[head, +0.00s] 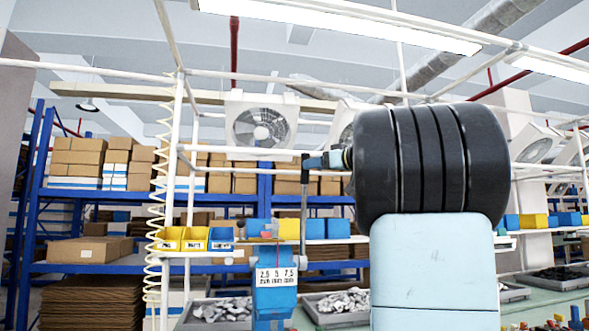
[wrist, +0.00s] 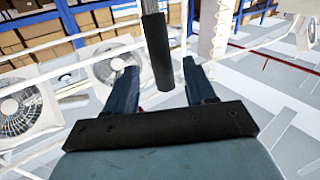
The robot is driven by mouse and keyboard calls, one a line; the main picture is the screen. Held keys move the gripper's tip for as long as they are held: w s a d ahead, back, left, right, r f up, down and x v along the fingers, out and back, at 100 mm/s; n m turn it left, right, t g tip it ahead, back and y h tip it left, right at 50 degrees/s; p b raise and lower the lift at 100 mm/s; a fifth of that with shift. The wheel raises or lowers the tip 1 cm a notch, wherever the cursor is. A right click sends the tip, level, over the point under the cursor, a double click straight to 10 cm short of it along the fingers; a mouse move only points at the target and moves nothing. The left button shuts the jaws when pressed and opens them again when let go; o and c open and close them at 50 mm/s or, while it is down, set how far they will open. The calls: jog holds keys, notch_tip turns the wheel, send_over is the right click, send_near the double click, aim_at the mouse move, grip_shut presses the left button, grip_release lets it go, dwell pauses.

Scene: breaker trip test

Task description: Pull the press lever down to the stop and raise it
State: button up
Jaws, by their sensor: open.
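The press lever is a thin upright rod (head: 304,205) with a dark grip at its upper end, standing at the right of the blue press (head: 275,285). The press carries a white plate with numbers. My gripper (head: 312,161) is at the lever's top, coming from the right. In the wrist view, the lever's black grip (wrist: 157,55) shows between the two dark blue fingers of my open gripper (wrist: 160,67), with a gap on each side. I cannot tell how deep the grip sits between the fingers. My arm hides part of the scene on the right.
Yellow and blue bins (head: 195,239) sit on a shelf left of the press, beside a coiled hose (head: 155,240). Grey trays of metal parts (head: 340,303) stand on the bench below. A white pipe frame (head: 175,200) surrounds the station. Shelves with boxes stand behind.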

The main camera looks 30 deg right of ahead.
jog(key=x, duration=0.7)
jog(key=shift+w, duration=0.25)
jog(key=shift+a, duration=0.1)
jog(key=shift+c, duration=0.3)
grip_shut()
